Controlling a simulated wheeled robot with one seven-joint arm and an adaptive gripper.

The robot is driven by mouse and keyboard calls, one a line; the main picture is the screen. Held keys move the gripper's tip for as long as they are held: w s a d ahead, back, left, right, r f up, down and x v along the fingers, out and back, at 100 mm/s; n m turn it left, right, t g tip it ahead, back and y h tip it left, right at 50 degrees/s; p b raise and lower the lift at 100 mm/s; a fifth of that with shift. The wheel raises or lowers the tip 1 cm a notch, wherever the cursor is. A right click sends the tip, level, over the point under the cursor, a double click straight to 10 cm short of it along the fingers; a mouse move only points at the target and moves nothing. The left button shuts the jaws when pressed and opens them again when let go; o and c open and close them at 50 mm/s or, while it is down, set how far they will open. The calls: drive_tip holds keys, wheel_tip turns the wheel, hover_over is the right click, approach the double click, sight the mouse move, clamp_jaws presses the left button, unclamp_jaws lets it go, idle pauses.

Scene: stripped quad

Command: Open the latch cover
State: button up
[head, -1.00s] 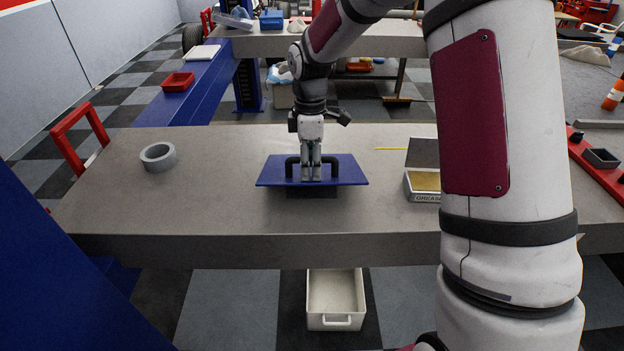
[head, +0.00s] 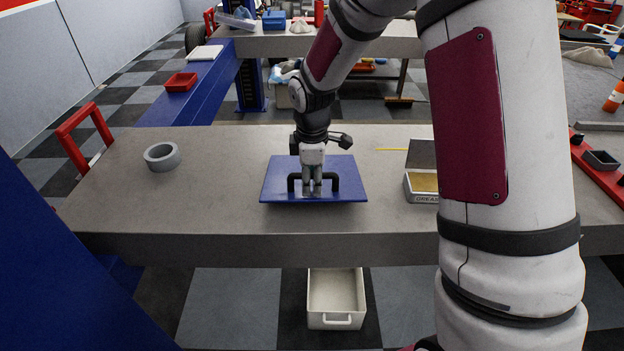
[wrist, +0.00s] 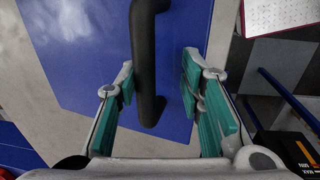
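The latch cover (head: 345,165) is a flat blue plate on the workbench, with its broad top face showing in the head view and its front edge low near the bench. A black bar handle (head: 331,180) stands on it. My gripper (head: 312,190) points down at the middle of the handle. In the wrist view the blue cover (wrist: 90,60) fills the middle, and the black handle (wrist: 143,55) runs between the parted teal-padded fingers of my gripper (wrist: 157,90). The handle lies nearer the left finger, with a clear gap to the right one. The fingertips partly hide the handle's middle in the head view.
A grey tape roll (head: 162,157) lies on the workbench (head: 200,205) at left. An open grease tin (head: 422,187) stands right of the cover, with a yellow pencil (head: 392,149) behind it. The bench is bare between the tape roll and the cover.

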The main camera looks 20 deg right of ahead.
wheel_tip(320, 180, up, 16)
drive_tip(key=p, duration=0.5)
drive_tip(key=shift+w+f, duration=0.2)
drive_tip(key=shift+f, duration=0.05)
idle(1.1)
drive_tip(key=shift+c, duration=0.6)
